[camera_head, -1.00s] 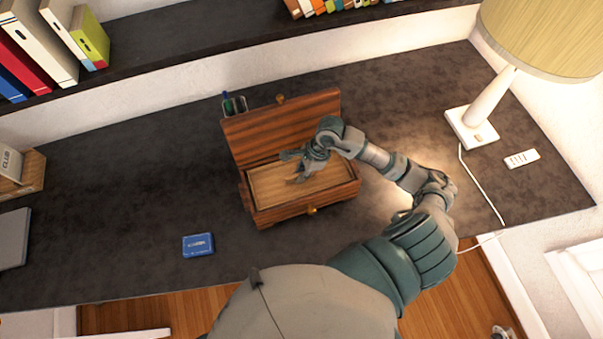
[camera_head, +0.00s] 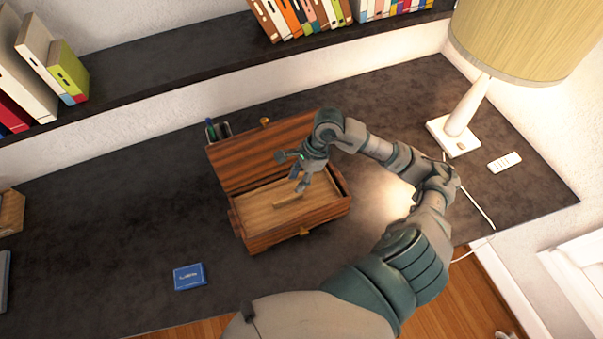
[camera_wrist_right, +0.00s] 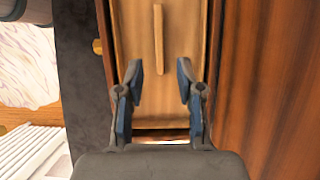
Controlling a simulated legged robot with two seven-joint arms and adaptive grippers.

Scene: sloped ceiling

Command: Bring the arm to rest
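A wooden box (camera_head: 262,240) stands on the dark desk with its hinged lid (camera_head: 250,157) raised at the back. Inside lies a pale wooden panel (camera_head: 256,211) with a thin raised strip (camera_head: 288,201) on it. The panel (camera_wrist_right: 130,25) and strip (camera_wrist_right: 158,40) also show in the right wrist view. My right gripper (camera_head: 299,178) is over the right part of the box, apart from the strip. My left gripper is out of view.
A blue card box (camera_head: 189,277) lies on the desk (camera_head: 110,220) in front of the wooden box. A lamp (camera_head: 462,115) and a white remote (camera_head: 505,162) are at the right. A pen holder (camera_head: 222,131) stands behind the lid. The desk's left side is mostly clear.

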